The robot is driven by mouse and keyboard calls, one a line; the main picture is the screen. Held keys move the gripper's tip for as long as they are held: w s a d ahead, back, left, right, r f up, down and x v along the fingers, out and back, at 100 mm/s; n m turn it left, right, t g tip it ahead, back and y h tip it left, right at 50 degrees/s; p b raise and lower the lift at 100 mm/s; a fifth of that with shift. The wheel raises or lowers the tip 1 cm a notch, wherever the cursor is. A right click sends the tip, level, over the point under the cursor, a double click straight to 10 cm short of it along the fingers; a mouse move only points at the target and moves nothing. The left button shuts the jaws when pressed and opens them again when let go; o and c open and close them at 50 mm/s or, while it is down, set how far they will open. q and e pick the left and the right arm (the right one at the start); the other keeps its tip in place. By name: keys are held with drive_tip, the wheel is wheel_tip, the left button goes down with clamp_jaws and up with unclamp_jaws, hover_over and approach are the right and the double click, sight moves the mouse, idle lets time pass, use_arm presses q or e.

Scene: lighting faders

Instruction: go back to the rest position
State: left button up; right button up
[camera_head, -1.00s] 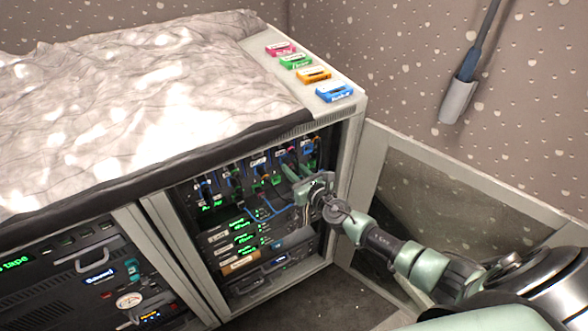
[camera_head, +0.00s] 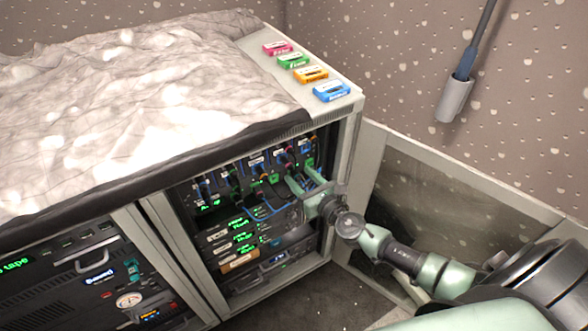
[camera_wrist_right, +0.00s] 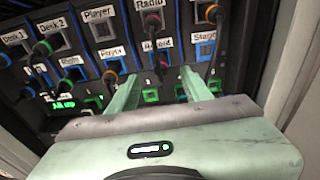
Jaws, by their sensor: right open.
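My right gripper (camera_head: 299,179) is open, with its two pale green fingers pointing into the open rack bay. It also shows in the right wrist view (camera_wrist_right: 160,82), with nothing between the fingers. The fingers are in front of the lower part of a patch panel (camera_wrist_right: 130,58) with labelled sockets and coloured plugs. The labels include Player, Radio, Record and Stage. I cannot tell whether a fingertip touches the panel. The gripper hides part of the rack's lower right area. My left gripper is not in view.
An open cabinet door (camera_head: 372,170) stands close to my right arm. The cabinet's right post (camera_head: 349,160) is beside the gripper. Several coloured cassettes (camera_head: 310,75) lie on top beside a crumpled cover (camera_head: 130,90). A holder (camera_head: 454,98) hangs on the wall.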

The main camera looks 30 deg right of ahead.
drive_tip(key=s+d+f+m+g+h, duration=0.1)
drive_tip(key=s+f+m+g, duration=0.2)
drive_tip(key=s+f+m, duration=0.55)
drive_tip(key=s+d+f+m+g+h, duration=0.15)
drive_tip(key=s+f+m, duration=0.3)
drive_tip(key=f, duration=0.65)
drive_tip(key=s+d+f+m+g+h, duration=0.1)
drive_tip(key=s+d+f+m+g, duration=0.1)
drive_tip(key=s+f+m+g, duration=0.5)
drive_tip(key=s+a+f+m+g, duration=0.1)
drive_tip(key=s+a+f+m, duration=0.2)
drive_tip(key=s, duration=0.7)
drive_tip(key=s+a+f+m+g+y, duration=0.1)
drive_tip(key=s+a+f+m, duration=0.2)
drive_tip(key=s+f+m, duration=0.3)
drive_tip(key=s+a+f+m+g+y, duration=0.1)
drive_tip(key=s+a+f+m, duration=0.3)
drive_tip(key=s, duration=1)
wheel_tip(320, 180, down, 4)
drive_tip(key=shift+r+m, duration=0.1)
drive_tip(key=shift+m, duration=0.7)
drive_tip(key=shift+a+g, duration=0.15)
drive_tip(key=shift+g, duration=0.1)
